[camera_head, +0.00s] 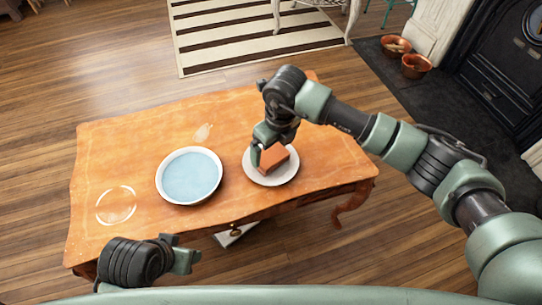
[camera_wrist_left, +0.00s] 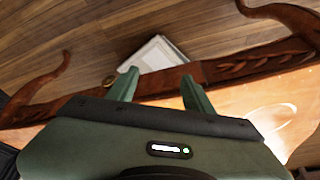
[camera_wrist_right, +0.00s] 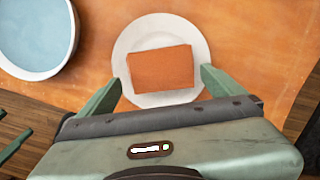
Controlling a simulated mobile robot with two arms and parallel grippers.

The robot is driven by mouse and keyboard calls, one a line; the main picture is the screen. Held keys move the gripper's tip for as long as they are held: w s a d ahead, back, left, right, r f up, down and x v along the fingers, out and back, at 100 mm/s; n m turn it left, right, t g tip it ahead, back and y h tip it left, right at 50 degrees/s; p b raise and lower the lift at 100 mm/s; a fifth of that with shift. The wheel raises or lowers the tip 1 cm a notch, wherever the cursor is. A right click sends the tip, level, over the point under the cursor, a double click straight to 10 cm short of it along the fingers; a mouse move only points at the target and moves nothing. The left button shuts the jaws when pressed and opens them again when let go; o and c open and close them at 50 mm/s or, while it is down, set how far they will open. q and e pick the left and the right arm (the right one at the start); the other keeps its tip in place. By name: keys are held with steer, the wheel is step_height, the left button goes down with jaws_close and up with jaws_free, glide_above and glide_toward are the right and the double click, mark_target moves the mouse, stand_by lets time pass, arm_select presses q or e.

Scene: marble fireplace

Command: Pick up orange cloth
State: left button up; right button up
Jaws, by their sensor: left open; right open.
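The orange cloth (camera_head: 273,157) is a folded rectangular block lying on a white plate (camera_head: 286,175) on the wooden table. In the right wrist view the cloth (camera_wrist_right: 161,69) lies flat on the plate (camera_wrist_right: 133,42), between and just beyond my open fingertips. My right gripper (camera_head: 267,155) is over the plate, its fingers partly covering the cloth in the head view; I cannot tell whether they touch it. My left gripper (camera_head: 182,252) is open and empty at the table's front edge. In the left wrist view its fingers (camera_wrist_left: 160,80) point toward the table's edge.
A white basin of pale blue water (camera_head: 190,177) stands left of the plate. A clear round dish or ring (camera_head: 116,205) is at the table's left end. A pale object (camera_wrist_left: 160,54) lies on the floor under the table. The table's (camera_head: 125,150) back left is mostly clear.

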mark_target(271, 154)
steer(key=shift+w+f, duration=0.15)
steer(key=shift+f, duration=0.65)
arm_select(q)
steer(key=w, duration=0.1)
steer(key=w+d+t, duration=0.1)
steer(key=w, duration=0.1)
steer(key=w+t+b, duration=0.1)
steer(key=shift+w+d+r+h, duration=0.15)
steer(key=shift+w+r+h, duration=0.05)
steer(key=shift+r+h, duration=0.1)
arm_select(e)
steer(key=f, duration=0.2)
steer(key=shift+w+a+f, duration=0.2)
steer(key=shift+w+f, duration=0.05)
steer(key=shift+f, duration=0.05)
arm_select(q)
steer(key=shift+w+d+r+t, duration=0.2)
steer(key=shift+w+t, duration=0.1)
steer(key=shift+w, duration=0.2)
arm_select(e)
steer(key=shift+f, duration=0.25)
steer(key=c, duration=1.1)
steer(key=shift+c, duration=0.2)
steer(key=shift+w+r, duration=0.1)
